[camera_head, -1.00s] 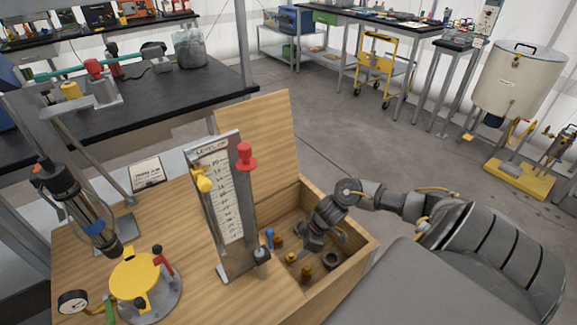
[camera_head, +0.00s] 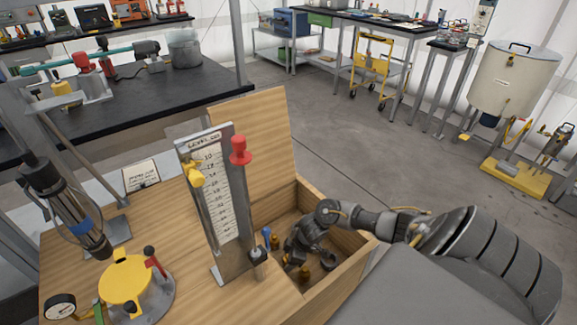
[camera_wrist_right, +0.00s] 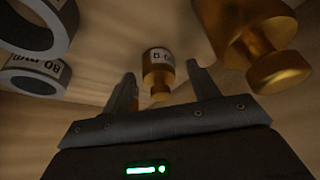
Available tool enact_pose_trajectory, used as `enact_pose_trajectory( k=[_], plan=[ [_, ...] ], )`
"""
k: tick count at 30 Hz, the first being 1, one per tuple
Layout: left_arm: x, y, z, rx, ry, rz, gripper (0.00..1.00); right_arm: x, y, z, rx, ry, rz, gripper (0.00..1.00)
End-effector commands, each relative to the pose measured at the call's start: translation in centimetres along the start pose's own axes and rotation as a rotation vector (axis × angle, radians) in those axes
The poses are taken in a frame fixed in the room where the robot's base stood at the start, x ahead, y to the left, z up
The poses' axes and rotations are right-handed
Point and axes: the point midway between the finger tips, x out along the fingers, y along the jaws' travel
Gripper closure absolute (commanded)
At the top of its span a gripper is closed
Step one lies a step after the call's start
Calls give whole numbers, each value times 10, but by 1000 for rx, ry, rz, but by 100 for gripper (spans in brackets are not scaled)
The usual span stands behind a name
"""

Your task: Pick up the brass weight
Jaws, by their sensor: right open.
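A small brass weight (camera_wrist_right: 158,72) with a partly readable label stands between the fingers of my right gripper (camera_wrist_right: 163,80) in the right wrist view. The gripper is open, and I see no finger closed on the weight. A larger brass weight (camera_wrist_right: 247,35) is close by on the right. In the head view my right gripper (camera_head: 303,250) reaches down into the wooden box, where it hides part of the contents. Brass weights (camera_head: 304,274) show beside it. My left gripper is not in view.
Two grey rings (camera_wrist_right: 35,76) lie left of the gripper in the wrist view. The box's wooden wall (camera_head: 340,282) surrounds the gripper. A level gauge (camera_head: 218,195) stands left of the box, and a yellow-lidded pot (camera_head: 127,278) is further left.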

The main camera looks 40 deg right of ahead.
Motion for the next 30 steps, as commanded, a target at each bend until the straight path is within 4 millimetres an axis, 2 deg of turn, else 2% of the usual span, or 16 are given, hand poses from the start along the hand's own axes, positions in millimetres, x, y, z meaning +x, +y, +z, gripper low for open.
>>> enact_pose_trajectory(
  k=[5, 18, 26, 30],
  plan=[
    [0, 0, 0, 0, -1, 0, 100, 0, 0, 0, 0, 0, 1, 40],
    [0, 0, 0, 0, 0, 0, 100, -1, 1, 0, 0, 1, 1, 98],
    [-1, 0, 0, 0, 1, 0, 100, -3, 1, -1, 0, 1, 2, 99],
    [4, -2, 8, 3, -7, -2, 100, -13, 2, -6, 0, 2, 3, 99]
  ],
)
